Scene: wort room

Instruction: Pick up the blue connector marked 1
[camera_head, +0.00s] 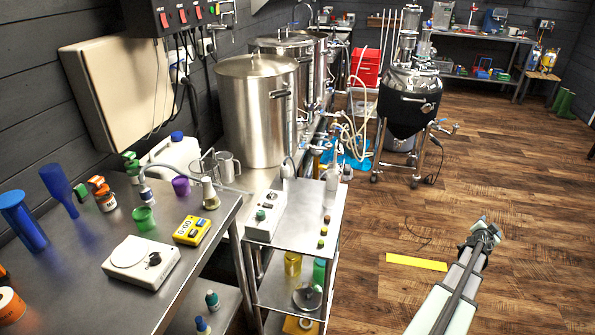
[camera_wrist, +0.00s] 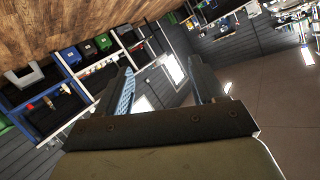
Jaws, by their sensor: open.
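I cannot make out a blue connector marked 1 in either view. Small brown, yellow and green pieces (camera_head: 323,231) stand in a row on the steel cart (camera_head: 300,205) in the head view, too small to show any marks. My gripper (camera_wrist: 161,68) is open and empty in the wrist view, its two fingers apart with only the distant room between them. In the head view the end of my arm (camera_head: 484,234) is at the right, over the wooden floor and well clear of the cart; its fingertips are not clear there.
A steel bench (camera_head: 75,262) at left holds a white scale (camera_head: 141,262), a yellow meter (camera_head: 192,230) and blue cylinders (camera_head: 24,222). A white box (camera_head: 266,214) stands on the cart. Steel kettles (camera_head: 258,110) and a dark conical tank (camera_head: 408,100) stand behind.

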